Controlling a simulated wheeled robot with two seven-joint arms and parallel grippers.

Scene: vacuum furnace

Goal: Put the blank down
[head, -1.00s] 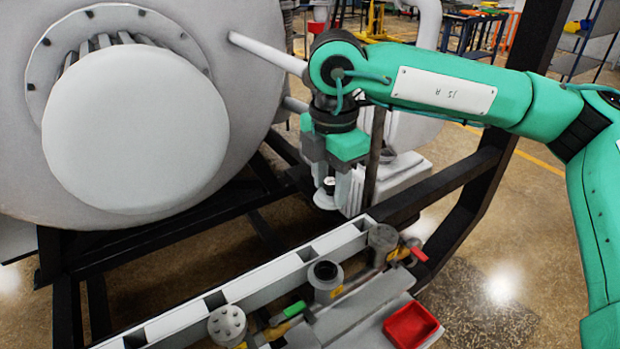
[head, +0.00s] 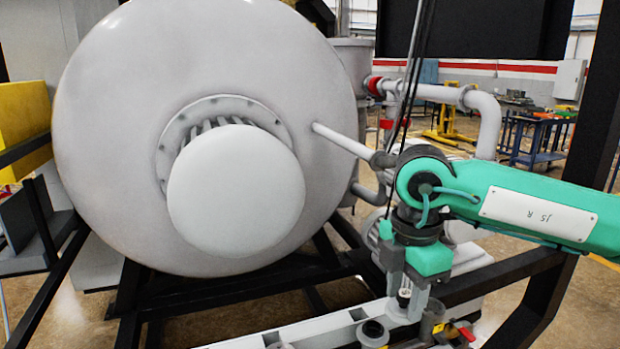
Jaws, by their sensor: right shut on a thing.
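My right gripper (head: 405,290) points straight down from the green arm at the lower right of the head view. It is shut on the blank (head: 400,314), a small pale piece with a dark upper part, largely covered by the fingers. The blank appears just above or beside the white rail (head: 312,333); I cannot tell whether it touches anything. A grey open-topped cup (head: 372,333) is to its left and a grey cylinder (head: 432,318) to its right. My left gripper is out of view.
The large grey furnace vessel (head: 110,150) with its round white end (head: 235,190) fills the left and middle. A pale rod (head: 342,140) sticks out toward my right wrist. Black frame beams (head: 510,275) run behind the gripper. A red valve handle (head: 466,334) is at the right.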

